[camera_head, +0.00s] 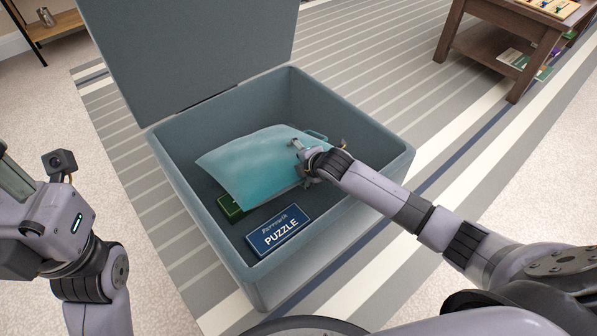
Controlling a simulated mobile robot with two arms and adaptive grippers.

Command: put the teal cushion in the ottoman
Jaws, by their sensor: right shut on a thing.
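The teal cushion (248,163) is inside the open grey-blue ottoman (372,126), tilted, with its lower left edge over a green box. My right gripper (300,150) reaches in over the ottoman's right wall and is shut on the cushion's right edge. Its fingertips are partly hidden. The ottoman's lid (190,45) stands open at the back left. My left arm is at the left edge, outside the ottoman; its fingers do not show clearly.
A blue puzzle box (278,230) and a partly covered green box (230,208) lie on the ottoman's floor. A brown wooden table (500,38) with things on it stands at the upper right. The striped rug (345,50) is clear around the ottoman.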

